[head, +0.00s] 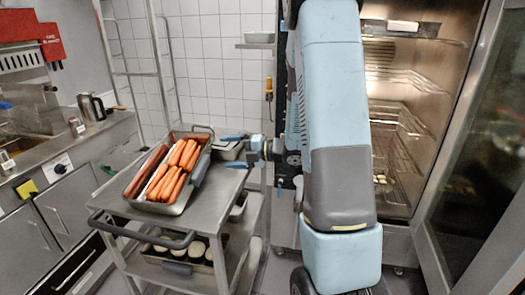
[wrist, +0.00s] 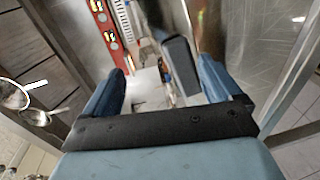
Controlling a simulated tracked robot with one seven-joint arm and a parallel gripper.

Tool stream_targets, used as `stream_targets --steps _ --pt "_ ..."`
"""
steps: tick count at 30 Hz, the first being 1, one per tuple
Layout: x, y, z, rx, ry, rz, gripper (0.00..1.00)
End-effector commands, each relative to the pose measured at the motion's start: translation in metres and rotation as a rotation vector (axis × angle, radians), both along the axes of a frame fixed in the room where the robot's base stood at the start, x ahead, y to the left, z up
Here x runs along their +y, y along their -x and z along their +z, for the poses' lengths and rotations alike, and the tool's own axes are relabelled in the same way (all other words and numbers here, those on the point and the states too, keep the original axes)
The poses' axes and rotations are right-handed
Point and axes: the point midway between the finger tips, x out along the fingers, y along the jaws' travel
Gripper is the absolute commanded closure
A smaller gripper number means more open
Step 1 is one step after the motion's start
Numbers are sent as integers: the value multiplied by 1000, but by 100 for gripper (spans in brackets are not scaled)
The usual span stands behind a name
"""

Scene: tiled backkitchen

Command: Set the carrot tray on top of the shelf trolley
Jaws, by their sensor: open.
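The carrot tray (head: 152,207), a metal pan full of orange carrots, sits on the top shelf of the metal shelf trolley (head: 214,194). It appears to rest flat there. A grey handle (head: 200,169) is on its right side. My gripper (head: 229,151) is open and empty, to the right of the tray, with its blue fingers pointing towards it and a gap between. In the wrist view, a dark handle-like bar (wrist: 180,66) shows between the open fingers, closer to the right one; the gripper (wrist: 162,70) is not closed on it.
The trolley's lower shelf holds another tray (head: 180,266) with pale round pieces. A dark push handle (head: 135,236) is at the trolley's front. An open oven (head: 400,120) stands at right. A counter with a kettle (head: 91,107) is at left. A small wall shelf (head: 258,46) is behind.

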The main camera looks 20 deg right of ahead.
Motion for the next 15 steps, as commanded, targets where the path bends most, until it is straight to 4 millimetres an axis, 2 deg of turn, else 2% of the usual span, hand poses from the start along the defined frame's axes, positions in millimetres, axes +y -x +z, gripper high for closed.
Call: stream_targets --steps 3,7,11,15 --pt "-6 -17 24 55 55 -155 9" --pt "-19 -28 49 131 72 -347 9" --pt "-34 -29 75 211 50 -542 9" --pt "-51 -19 103 306 -15 -750 9"
